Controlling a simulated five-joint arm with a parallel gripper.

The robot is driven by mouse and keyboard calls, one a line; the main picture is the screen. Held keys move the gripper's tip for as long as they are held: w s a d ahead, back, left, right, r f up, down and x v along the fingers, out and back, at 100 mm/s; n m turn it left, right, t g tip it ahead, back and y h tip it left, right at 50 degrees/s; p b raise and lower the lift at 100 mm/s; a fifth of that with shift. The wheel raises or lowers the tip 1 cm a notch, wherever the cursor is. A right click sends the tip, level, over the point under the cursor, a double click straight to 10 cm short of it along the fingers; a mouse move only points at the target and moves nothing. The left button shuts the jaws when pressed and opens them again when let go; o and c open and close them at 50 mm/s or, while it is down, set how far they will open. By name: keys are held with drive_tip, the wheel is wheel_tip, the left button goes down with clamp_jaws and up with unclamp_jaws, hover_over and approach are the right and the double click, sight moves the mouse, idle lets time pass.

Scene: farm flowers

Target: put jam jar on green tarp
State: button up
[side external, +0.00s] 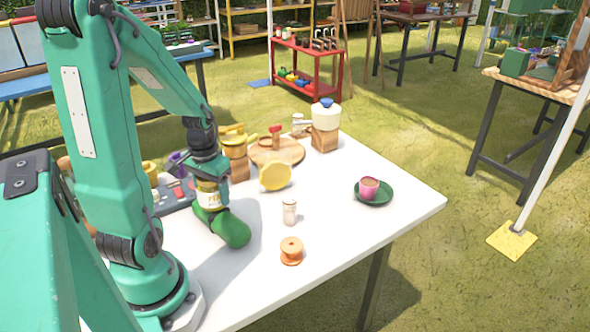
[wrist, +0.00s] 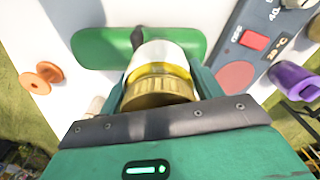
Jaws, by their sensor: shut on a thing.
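The jam jar (side external: 208,196) has a pale label, yellow contents and, in the wrist view (wrist: 158,80), a gold lid. My gripper (side external: 207,180) is shut on it, with a finger on each side of the lid end. The green tarp (side external: 232,231) is a rounded, elongated bundle on the white table, with a dark strap visible in the wrist view (wrist: 100,47). The jar is at the tarp's upper left end in the side view and overlaps its middle in the wrist view. I cannot tell whether they touch.
On the white table (side external: 340,235), an orange spool (side external: 291,250) and a shaker (side external: 289,211) stand right of the tarp. A yellow disc (side external: 275,176) is behind. A control box (side external: 178,194) is at left.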

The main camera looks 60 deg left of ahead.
drive_tip(key=o, duration=1.3)
drive_tip(key=shift+f, duration=0.1)
drive_tip(key=shift+s+d+r, duration=0.1)
drive_tip(key=shift+s+r, duration=0.05)
drive_tip(key=shift+r, duration=6)
drive_tip(key=shift+d, duration=0.1)
drive_tip(key=shift+w+d+r+m+t, duration=0.45)
drive_tip(key=shift+d+r+m+t, duration=0.45)
drive_tip(key=shift+d, duration=2.25)
drive_tip(key=shift+w+d+r+m+t, duration=0.4)
drive_tip(key=shift+d+r+m+t, duration=0.5)
drive_tip(key=shift+d, duration=2.2)
drive_tip(key=shift+w+d+r+m+t, duration=0.45)
drive_tip(key=shift+d+r+m+t, duration=0.4)
drive_tip(key=shift+d, duration=2.3)
